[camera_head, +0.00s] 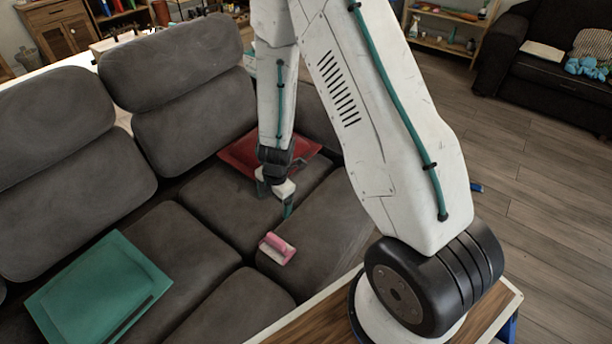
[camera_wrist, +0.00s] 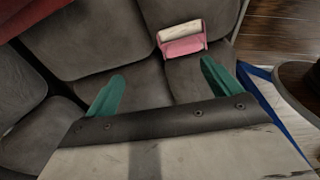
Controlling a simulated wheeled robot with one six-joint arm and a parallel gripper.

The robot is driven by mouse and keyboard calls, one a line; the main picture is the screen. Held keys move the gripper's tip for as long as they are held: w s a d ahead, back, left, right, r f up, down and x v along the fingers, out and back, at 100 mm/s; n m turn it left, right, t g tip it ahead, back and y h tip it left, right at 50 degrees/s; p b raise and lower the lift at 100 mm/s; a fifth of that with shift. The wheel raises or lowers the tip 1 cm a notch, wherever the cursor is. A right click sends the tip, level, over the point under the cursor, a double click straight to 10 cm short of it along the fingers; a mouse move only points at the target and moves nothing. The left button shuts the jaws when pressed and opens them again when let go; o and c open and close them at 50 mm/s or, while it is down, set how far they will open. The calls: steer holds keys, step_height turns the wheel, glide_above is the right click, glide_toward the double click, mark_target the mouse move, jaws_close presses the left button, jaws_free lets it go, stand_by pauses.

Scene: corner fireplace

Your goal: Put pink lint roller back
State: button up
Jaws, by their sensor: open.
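The pink lint roller (camera_head: 277,248) lies on a grey seat cushion of the sofa, near the cushion's front corner. Its pink body and pale roll also show in the wrist view (camera_wrist: 183,43), at the upper middle, beyond my fingers. My gripper (camera_head: 287,207) hangs above the seat cushions, a little behind and above the lint roller. In the wrist view its two green fingers (camera_wrist: 160,90) are spread wide apart with nothing between them. The gripper and the lint roller are apart.
A red cushion (camera_head: 240,153) lies on the sofa behind my gripper, and a green cushion (camera_head: 95,290) at the lower left. Grey backrests (camera_head: 190,110) rise behind the seats. A black armchair (camera_head: 545,80) and wooden shelves (camera_head: 445,22) stand far off. The wood floor at right is mostly clear.

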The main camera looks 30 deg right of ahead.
steer(key=w+d+r+m+t+h, duration=0.2)
steer(key=w+d+r+m, duration=0.1)
steer(key=r, duration=0.5)
steer(key=w+d+r+m+t+h, duration=0.1)
steer(key=w+d+r+m+t, duration=0.2)
steer(key=r, duration=0.6)
steer(key=s+d+r+m+h, duration=0.2)
steer(key=r+m, duration=0.1)
steer(key=r, duration=0.4)
steer(key=s+d+r+m+h, duration=0.2)
steer(key=s+d+r+m, duration=0.1)
steer(key=r, duration=0.3)
steer(key=s+r+m+g, duration=0.2)
steer(key=s+r+m, duration=0.25)
steer(key=s, duration=0.25)
steer(key=s+a+r+m+g+y, duration=0.1)
steer(key=s+a, duration=0.4)
steer(key=s, duration=0.5)
steer(key=s+a+r+m+g+y, duration=0.1)
steer(key=s+a+r+m+y, duration=0.2)
steer(key=s, duration=0.6)
steer(key=shift+s+a+r+g+y, duration=0.4)
steer(key=shift+a+r+y, duration=0.1)
steer(key=shift+a+y, duration=0.55)
